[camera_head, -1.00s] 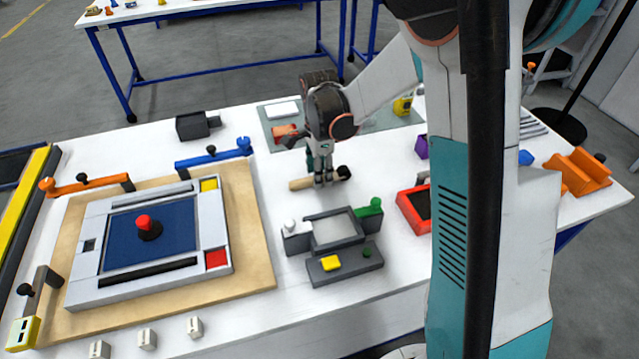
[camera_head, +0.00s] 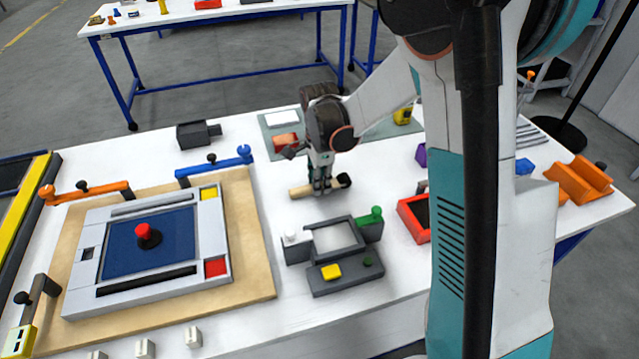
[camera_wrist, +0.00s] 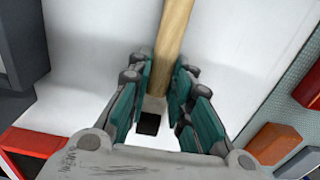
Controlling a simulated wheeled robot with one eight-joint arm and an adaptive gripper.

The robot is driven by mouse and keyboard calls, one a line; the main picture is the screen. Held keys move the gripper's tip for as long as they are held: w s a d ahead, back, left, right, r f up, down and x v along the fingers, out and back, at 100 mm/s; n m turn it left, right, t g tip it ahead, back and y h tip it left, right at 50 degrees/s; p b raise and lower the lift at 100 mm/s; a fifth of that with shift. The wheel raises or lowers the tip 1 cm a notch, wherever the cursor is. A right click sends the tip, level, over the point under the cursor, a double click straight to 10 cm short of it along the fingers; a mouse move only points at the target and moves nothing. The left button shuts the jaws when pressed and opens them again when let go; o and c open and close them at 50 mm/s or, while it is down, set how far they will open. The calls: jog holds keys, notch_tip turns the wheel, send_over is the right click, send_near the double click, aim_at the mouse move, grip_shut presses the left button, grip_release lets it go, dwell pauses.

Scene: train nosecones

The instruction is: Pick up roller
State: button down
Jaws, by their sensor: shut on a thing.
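The roller (camera_head: 301,191) has a light wooden handle and a dark end. It lies across the white table behind the grey fixture. My gripper (camera_head: 320,189) points down over the roller and is shut on its handle. In the wrist view, the wooden handle (camera_wrist: 173,40) runs between the teal finger pads of my gripper (camera_wrist: 163,92), with the dark end toward the palm. Whether the roller touches the table or is slightly raised cannot be told. The fingers hide part of the handle.
A grey fixture (camera_head: 328,240) with a green knob stands in front of the roller. A red bin (camera_head: 412,220) is to the right. A large framed panel (camera_head: 215,235) on a wooden board lies to the left. An orange block (camera_head: 286,142) sits on a mat behind.

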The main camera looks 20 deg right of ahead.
notch_tip(320, 180, up, 20)
jog(key=p, duration=0.6)
jog(key=shift+f, duration=0.2)
jog(key=c, duration=2.1)
grip_release()
grip_shut()
